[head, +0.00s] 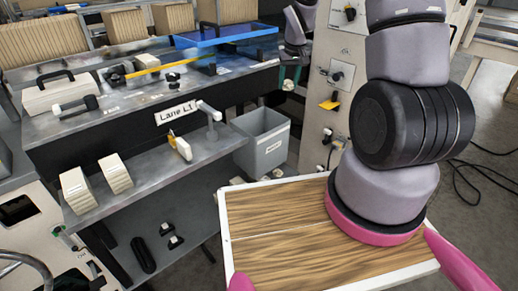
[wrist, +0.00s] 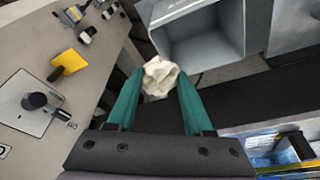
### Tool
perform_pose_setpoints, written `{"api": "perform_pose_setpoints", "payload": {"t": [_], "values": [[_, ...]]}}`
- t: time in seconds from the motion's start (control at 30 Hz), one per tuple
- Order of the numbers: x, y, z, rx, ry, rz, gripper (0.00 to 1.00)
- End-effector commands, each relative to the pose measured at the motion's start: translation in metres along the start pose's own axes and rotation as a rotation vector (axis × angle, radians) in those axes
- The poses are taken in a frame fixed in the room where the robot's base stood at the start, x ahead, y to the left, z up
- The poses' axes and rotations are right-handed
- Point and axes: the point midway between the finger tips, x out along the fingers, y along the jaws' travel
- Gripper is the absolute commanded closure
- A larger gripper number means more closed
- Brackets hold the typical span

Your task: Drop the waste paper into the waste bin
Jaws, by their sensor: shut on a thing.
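The waste paper (wrist: 160,77) is a crumpled cream ball, held between the teal fingertips of my gripper (wrist: 158,90) in the wrist view. In the head view my gripper (head: 289,74) shows small at the upper middle, above and behind the bin; the paper is too small there to make out surely. In the wrist view the open bin (wrist: 205,45) lies just beyond and right of the paper. The paper appears outside its opening.
A metal bench (head: 140,100) with a blue tray (head: 222,37) and a lower shelf marked Lane L1 stands left of the bin. A wood-topped surface (head: 270,225) is in front.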

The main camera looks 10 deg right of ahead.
Motion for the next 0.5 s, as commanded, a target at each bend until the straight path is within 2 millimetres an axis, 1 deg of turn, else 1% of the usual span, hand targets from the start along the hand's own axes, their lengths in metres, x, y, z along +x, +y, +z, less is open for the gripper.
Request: {"api": "perform_pose_setpoints", "payload": {"t": [0.3, 0.37, 0.5], "values": [[0.002, -0.003, -0.001, -0.001, 0.000, -0.001, 1.00], [0.006, -0.010, -0.003, -0.003, -0.001, -0.002, 1.00], [0.024, -0.038, -0.012, -0.006, -0.004, -0.003, 1.00]]}}
